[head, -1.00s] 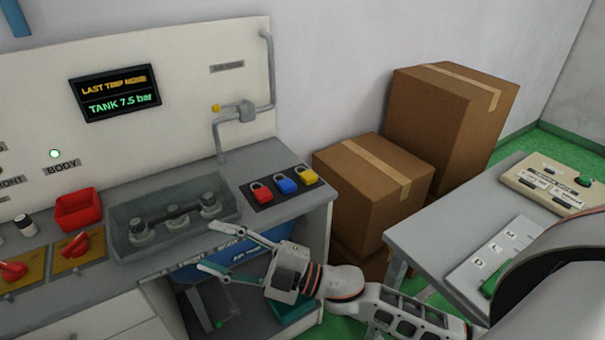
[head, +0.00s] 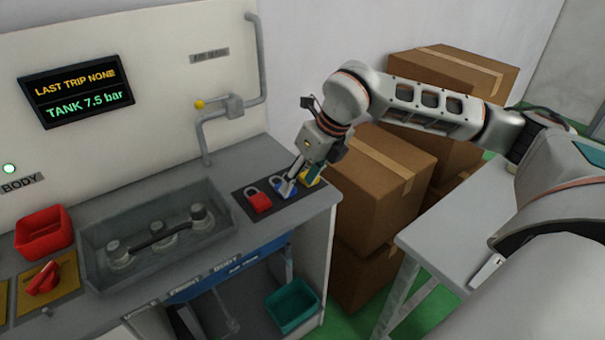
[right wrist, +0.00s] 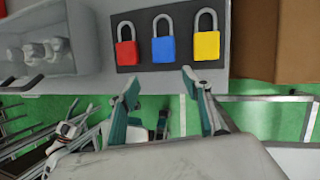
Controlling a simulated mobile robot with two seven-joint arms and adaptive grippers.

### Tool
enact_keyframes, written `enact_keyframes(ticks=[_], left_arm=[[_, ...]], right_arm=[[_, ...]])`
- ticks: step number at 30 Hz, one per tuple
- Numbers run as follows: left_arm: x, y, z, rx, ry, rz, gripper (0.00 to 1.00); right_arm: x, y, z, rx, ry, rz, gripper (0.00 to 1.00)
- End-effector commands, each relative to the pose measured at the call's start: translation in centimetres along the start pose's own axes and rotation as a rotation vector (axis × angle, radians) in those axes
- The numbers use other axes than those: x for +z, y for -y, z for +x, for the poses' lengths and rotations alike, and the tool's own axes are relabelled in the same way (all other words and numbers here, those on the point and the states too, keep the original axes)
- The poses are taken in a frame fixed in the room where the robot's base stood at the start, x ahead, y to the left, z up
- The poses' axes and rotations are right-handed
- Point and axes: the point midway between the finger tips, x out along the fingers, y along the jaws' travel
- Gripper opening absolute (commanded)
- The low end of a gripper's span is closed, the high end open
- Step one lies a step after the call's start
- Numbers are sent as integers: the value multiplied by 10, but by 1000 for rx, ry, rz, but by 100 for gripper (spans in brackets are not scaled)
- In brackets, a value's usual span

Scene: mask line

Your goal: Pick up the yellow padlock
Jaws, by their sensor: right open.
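The yellow padlock (head: 313,179) stands out at the right end of a dark pad (head: 240,195) on the grey bench, partly hidden by my right gripper in the head view. The right wrist view shows the yellow padlock (right wrist: 206,46) whole, with its grey shackle pointing away from me. My right gripper (head: 300,174) is open and empty, above the pad's right part. In the right wrist view its fingertips (right wrist: 160,82) lie nearer than the pad, with the right fingertip just below-left of the yellow padlock. The left gripper is not in view.
A blue padlock (right wrist: 163,49) and a red padlock (right wrist: 126,53) lie in a row left of the yellow one. A grey tray (head: 95,270) with fittings is further left. Cardboard boxes (head: 375,205) stand close beyond the bench's right edge.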

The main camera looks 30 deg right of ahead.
Motion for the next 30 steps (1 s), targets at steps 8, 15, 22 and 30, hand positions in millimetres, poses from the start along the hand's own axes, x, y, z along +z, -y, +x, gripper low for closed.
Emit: enact_keyframes(ticks=[8,15,22,30], left_arm=[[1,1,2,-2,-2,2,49],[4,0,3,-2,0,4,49],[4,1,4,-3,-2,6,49],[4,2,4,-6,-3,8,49]], right_arm=[[13,64,-33,-202,48,71,49],[13,69,-10,-203,47,73,49],[11,76,19,-202,46,71,49],[13,80,40,-201,49,71,49]])
